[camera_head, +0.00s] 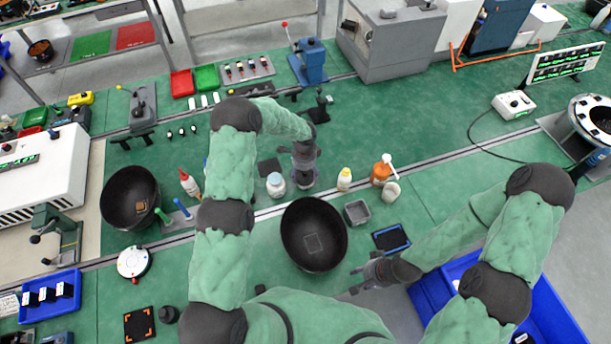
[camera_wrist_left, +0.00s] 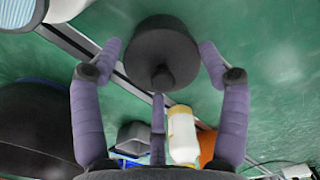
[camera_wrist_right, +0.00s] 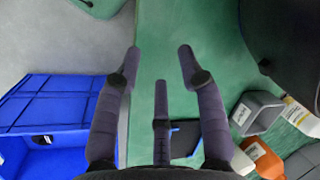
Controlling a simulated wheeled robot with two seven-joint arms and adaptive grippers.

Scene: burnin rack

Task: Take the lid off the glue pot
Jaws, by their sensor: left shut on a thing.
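A dark round lid with a small knob (camera_wrist_left: 160,48) fills the space between the fingers of my left gripper (camera_wrist_left: 160,68) in the left wrist view. The fingers close around its sides. In the head view my left gripper (camera_head: 304,172) points down at the table behind the large black bowl. The glue pot's body is hidden below the lid and fingers, and I cannot tell whether the lid is raised off it. My right gripper (camera_wrist_right: 160,65) is open and empty, low near the table's front edge; it also shows in the head view (camera_head: 360,281).
Close by stand a white jar (camera_head: 276,185), a yellow-capped bottle (camera_head: 344,179), an orange jar (camera_head: 380,173), a grey square container (camera_head: 357,212) and a black bowl (camera_head: 313,235). A blue crate (camera_head: 425,297) sits by my right arm.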

